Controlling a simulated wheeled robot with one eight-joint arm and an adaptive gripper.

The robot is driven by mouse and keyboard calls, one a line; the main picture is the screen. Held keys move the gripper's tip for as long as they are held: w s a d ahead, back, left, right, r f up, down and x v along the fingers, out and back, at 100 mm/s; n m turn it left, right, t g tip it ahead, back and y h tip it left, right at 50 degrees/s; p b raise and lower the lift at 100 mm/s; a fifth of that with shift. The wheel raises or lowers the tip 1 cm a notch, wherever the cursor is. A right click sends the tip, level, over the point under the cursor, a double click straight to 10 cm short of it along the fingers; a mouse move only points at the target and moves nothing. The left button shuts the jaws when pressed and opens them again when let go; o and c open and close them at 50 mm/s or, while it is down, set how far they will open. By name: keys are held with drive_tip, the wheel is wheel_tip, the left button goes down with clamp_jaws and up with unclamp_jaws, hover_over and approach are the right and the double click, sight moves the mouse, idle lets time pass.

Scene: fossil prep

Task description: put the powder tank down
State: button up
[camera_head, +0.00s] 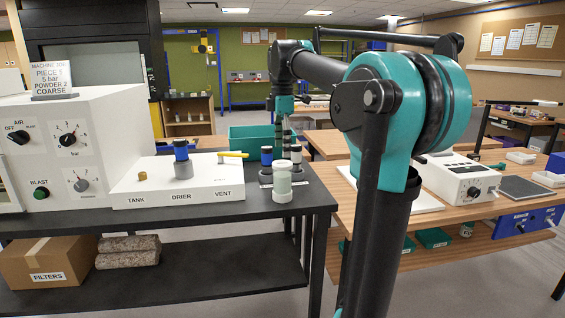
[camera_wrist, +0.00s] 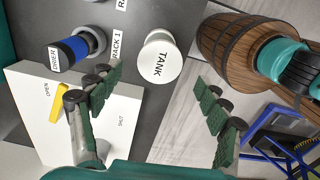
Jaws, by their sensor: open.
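The powder tank (camera_head: 282,184) is a pale cylinder standing upright on the dark bench, near its front right corner. In the wrist view its round white top (camera_wrist: 161,58) reads TANK. My gripper (camera_wrist: 157,108) is open, its two green-padded fingers spread wide with nothing between them. In that view the tank top lies just beyond the fingertips, between their lines and apart from both. In the head view my gripper (camera_head: 284,135) hangs over the tank area, partly hidden among the blue-topped cylinders; its exact height above the tank is hard to judge.
A blue cylinder labelled DRIER (camera_wrist: 68,52) sits in a ring holder left of the tank, by a RACK 1 label (camera_wrist: 118,43). The white panel (camera_head: 215,186) with a yellow lever (camera_head: 233,154) is close on the left. The bench edge is just right of the tank.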

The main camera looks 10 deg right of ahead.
drive_tip(key=shift+r, duration=1.65)
